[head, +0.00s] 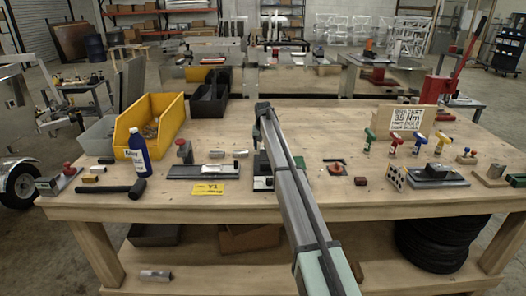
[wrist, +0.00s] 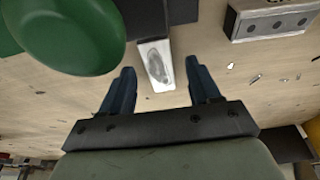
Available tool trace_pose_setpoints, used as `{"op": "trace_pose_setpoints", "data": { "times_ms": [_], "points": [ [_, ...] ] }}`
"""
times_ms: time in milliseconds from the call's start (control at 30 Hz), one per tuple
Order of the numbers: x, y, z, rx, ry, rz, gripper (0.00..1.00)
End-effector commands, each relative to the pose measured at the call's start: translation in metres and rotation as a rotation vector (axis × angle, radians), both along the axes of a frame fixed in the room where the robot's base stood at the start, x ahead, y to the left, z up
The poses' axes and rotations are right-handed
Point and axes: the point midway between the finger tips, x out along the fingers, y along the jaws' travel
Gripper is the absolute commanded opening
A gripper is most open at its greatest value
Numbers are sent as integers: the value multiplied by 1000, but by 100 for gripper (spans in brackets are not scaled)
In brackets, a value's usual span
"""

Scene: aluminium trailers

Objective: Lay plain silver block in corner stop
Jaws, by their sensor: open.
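In the wrist view my gripper (wrist: 160,85) is open, its two dark fingers apart. A silver block (wrist: 156,66) with a darker oval patch on its face shows beyond and between the fingertips; they do not appear to touch it. A dark block-shaped part (wrist: 165,10) adjoins its far end. In the head view my gripper (head: 262,183) is low over the middle of the bench, partly hidden by my arm. Small silver pieces (head: 240,154) lie left of it. I cannot tell for sure which part is the corner stop.
A large green rounded part (wrist: 70,30) fills the wrist view's upper left. A grey block with holes (wrist: 270,20) is upper right. On the bench are a yellow bin (head: 160,125), blue bottle (head: 138,152), grey plate fixture (head: 198,171), and colored-handled tools (head: 394,143) at right.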

Motion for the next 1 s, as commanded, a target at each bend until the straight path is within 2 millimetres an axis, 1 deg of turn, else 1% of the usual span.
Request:
{"op": "trace_pose_setpoints", "data": {
  "times_ms": [33,100,300,900,933,1000],
  "points": [
    [1,0,-5,0,0,0,62],
    [2,0,-7,0,-1,0,62],
    [2,0,-7,0,-1,0,62],
    [2,0,-7,0,-1,0,4],
    [2,0,-7,0,-1,0,1],
    [2,0,-7,0,-1,0,0]
  ]
}}
